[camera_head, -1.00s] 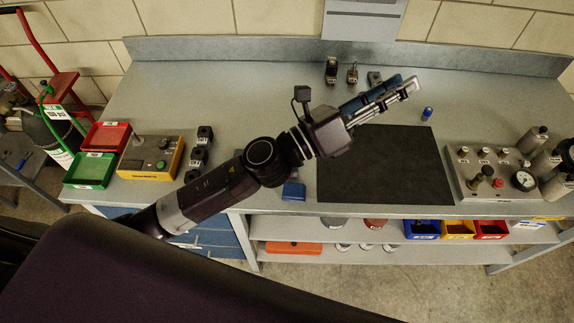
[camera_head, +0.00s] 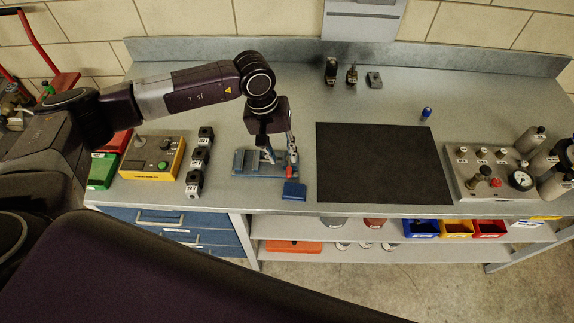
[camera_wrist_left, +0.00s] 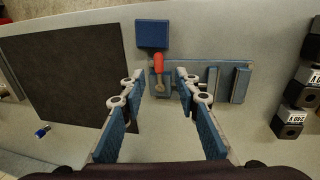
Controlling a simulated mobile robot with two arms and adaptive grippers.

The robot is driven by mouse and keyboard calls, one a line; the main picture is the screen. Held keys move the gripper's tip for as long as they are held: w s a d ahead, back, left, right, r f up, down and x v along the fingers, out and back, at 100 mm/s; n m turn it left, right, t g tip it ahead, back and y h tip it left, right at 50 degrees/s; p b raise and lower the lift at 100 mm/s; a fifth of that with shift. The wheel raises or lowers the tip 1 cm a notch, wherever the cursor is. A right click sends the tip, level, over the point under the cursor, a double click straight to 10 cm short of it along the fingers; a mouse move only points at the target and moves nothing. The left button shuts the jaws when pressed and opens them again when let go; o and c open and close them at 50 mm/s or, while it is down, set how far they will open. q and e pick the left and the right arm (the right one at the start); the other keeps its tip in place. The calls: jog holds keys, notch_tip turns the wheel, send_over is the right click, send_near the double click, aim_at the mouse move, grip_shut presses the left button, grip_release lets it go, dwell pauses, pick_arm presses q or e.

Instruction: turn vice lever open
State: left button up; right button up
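The blue-grey vice (camera_head: 247,162) lies on the bench left of the black mat, and it also shows in the wrist view (camera_wrist_left: 217,75). Its lever has a red grip (camera_head: 293,171), seen in the wrist view (camera_wrist_left: 159,63) near a round metal pivot. My left gripper (camera_head: 280,154) points down over the lever side of the vice. In the wrist view its two blue-padded fingers (camera_wrist_left: 160,88) stand apart, with the lever showing in the gap between them. I cannot tell the remaining height above the lever. My right gripper is not in view.
A blue block (camera_head: 294,191) sits at the bench's front edge beside the lever. Black blocks (camera_head: 199,160) and a yellow control box (camera_head: 152,158) stand to the left.

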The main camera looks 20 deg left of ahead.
aim_at(288, 171)
pick_arm(q)
jog(key=f+p, duration=0.1)
jog(key=f, duration=0.1)
jog(key=d+f+p, duration=0.1)
jog(key=f, duration=0.2)
jog(key=shift+w, duration=0.1)
jog(key=shift+d+f, duration=0.15)
jog(key=shift+f, duration=0.55)
grip_shut()
